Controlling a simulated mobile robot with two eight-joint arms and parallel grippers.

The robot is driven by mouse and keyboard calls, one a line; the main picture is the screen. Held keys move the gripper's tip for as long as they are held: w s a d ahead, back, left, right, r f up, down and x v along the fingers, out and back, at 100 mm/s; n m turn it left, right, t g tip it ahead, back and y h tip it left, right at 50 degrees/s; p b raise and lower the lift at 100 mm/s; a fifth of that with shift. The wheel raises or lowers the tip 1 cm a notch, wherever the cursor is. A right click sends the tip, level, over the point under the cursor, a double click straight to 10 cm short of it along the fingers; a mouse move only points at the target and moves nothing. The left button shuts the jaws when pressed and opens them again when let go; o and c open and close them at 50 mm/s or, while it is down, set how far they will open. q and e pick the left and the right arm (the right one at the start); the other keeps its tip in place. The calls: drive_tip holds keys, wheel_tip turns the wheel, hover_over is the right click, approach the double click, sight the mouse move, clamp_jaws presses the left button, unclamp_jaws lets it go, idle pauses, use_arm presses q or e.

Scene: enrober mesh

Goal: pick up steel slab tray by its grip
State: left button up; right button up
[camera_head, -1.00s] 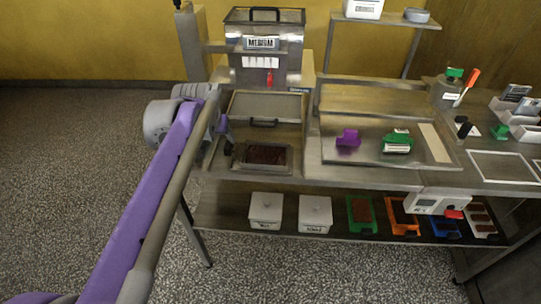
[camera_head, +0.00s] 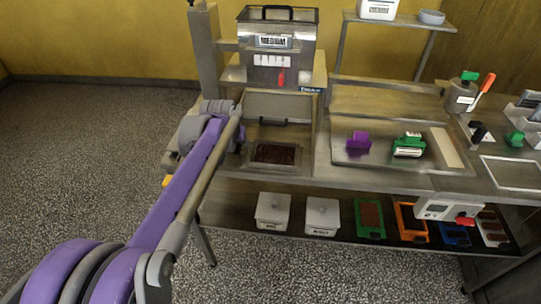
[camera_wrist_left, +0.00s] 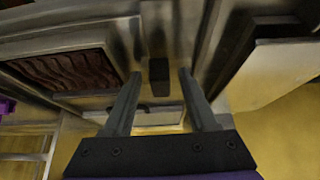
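The steel slab tray (camera_head: 292,172) lies on the steel bench below the machine, with a dark brown slab in it. In the left wrist view the tray (camera_wrist_left: 117,83) is at upper left, its rippled brown slab partly cut off. A dark grip (camera_wrist_left: 158,67) shows just beyond my left fingertips, in line with the gap between them. My left gripper (camera_wrist_left: 160,76) is open, with nothing visibly clamped. In the head view my left arm reaches to the tray's left side, and it hides most of the gripper and the grip there. My right gripper is not in view.
The enrober machine (camera_head: 277,45) rises behind the tray. A wide steel tray (camera_head: 383,161) with a purple piece (camera_head: 358,141) and a green-and-white piece (camera_head: 408,145) lies to the right. White bins (camera_head: 273,212) and coloured trays stand on the lower shelf.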

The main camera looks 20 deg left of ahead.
use_arm(q)
clamp_jaws()
